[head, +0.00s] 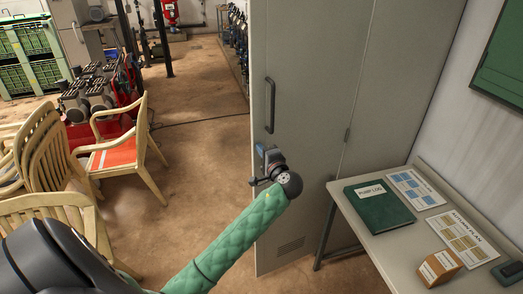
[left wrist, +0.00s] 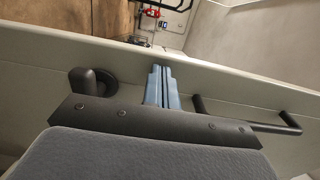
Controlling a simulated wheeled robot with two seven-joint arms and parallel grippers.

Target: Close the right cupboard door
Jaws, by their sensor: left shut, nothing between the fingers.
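The right cupboard door (head: 308,90) is a tall grey panel with a vent low down and a hinge on its right side. Its dark bar handle (head: 270,105) is near the left edge. The door's exact angle is hard to judge. My left gripper (head: 262,160), at the end of the green-sleeved arm, is in front of the door just below the handle. In the left wrist view its blue fingers (left wrist: 161,87) are together and empty, close to the pale door panel (left wrist: 225,88). Dark handle-like parts (left wrist: 245,124) show there; contact cannot be told. My right gripper is out of view.
A desk (head: 382,250) with a green log book (head: 380,206), sheets and a small box (head: 440,266) stands right of the door. Wooden chairs (head: 125,150) and a red machine (head: 100,95) stand at the left. Brown floor (head: 205,140) is clear between.

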